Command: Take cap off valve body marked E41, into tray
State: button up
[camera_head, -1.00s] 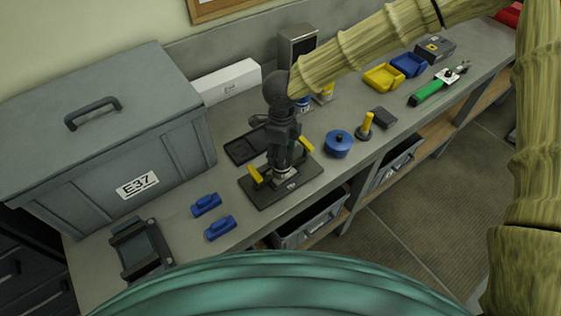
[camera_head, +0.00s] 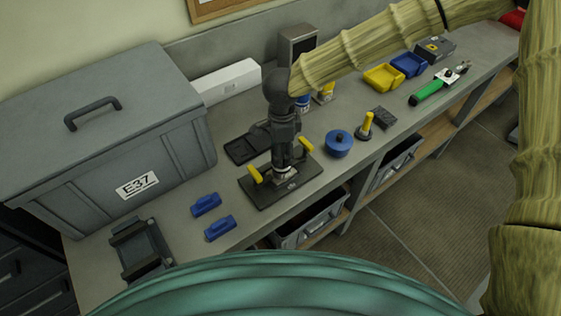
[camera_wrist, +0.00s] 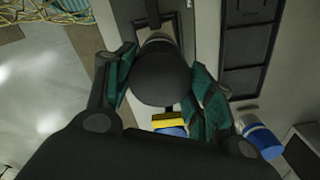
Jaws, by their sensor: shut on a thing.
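My gripper (camera_head: 283,163) points down over the dark plate (camera_head: 257,196) with two yellow handles. In the wrist view, my gripper's green-padded fingers (camera_wrist: 163,88) are shut on a dark round cap-like piece (camera_wrist: 160,75), which hides most of what lies under it. In the head view the gripper hides this piece; a light metal part (camera_head: 285,174) shows just below the fingers, at the plate. I cannot tell whether the piece is still seated. A black shallow tray (camera_head: 240,150) lies left of and behind the plate. No E41 mark is readable.
A large grey case (camera_head: 90,165) marked E37 stands at left. Two blue blocks (camera_head: 206,205) lie before it. A blue round part (camera_head: 339,144) and a yellow-handled piece (camera_head: 366,125) stand right of the plate. Yellow (camera_head: 383,78) and blue bins (camera_head: 408,66) are farther right.

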jog(key=shift+r, duration=2.45)
jog(key=shift+s, duration=0.1)
